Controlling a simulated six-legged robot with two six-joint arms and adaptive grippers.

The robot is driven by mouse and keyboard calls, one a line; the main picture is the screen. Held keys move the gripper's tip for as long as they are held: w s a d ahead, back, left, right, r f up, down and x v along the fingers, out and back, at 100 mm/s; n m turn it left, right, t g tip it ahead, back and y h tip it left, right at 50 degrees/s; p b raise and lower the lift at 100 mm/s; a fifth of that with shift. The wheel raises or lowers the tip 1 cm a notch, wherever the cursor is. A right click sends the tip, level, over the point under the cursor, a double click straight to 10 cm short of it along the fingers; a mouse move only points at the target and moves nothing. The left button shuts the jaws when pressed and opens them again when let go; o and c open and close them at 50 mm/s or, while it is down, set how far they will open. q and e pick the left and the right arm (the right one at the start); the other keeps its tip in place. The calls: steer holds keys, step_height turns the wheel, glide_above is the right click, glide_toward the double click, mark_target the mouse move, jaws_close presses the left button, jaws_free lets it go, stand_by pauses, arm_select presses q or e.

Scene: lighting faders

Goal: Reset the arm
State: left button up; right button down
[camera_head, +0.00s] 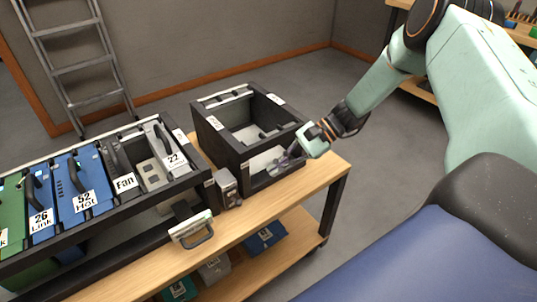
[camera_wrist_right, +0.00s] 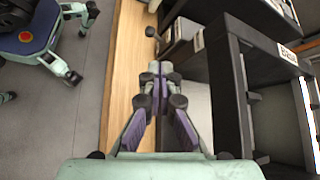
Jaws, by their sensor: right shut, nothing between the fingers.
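My right arm (camera_head: 375,90) reaches in from the right in the head view. Its gripper (camera_head: 280,163) is shut and empty at the front side of a black open-topped frame (camera_head: 223,138) on the wooden bench. In the right wrist view the closed fingers (camera_wrist_right: 157,88) point along the bench top, with the black frame (camera_wrist_right: 230,95) close on their right. I cannot tell whether the fingers touch the frame. My left gripper is in neither view.
A black rack (camera_head: 110,235) on the left holds modules: green, blue "26 Link" (camera_head: 42,222), blue "52 Hot" (camera_head: 85,200), "Fan" and "22" (camera_head: 166,150). A small grey box (camera_head: 226,188) and a handled latch (camera_head: 192,231) sit at the bench front. A ladder (camera_head: 75,65) stands behind.

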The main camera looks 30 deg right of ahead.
steer(key=s+a+f+n+g+h, duration=0.2)
steer(key=s+a+f+n+h, duration=0.15)
steer(key=s+f, duration=0.45)
steer(key=s+a+f+n+g+h, duration=0.2)
steer(key=s+f+g+h, duration=0.15)
steer(key=s+f, duration=0.45)
steer(key=s+a+r+n+t+h, duration=0.1)
steer(key=s+n+h, duration=0.1)
steer(key=s+n, duration=0.2)
steer(key=s+a+r+n+t+h, duration=0.1)
steer(key=s+n, duration=0.3)
steer(key=s, duration=0.6)
steer(key=shift+s+a+r+n+t+h, duration=0.25)
steer(key=shift+a+n+t+h, duration=0.15)
steer(key=shift+t+h, duration=0.1)
stand_by(0.8)
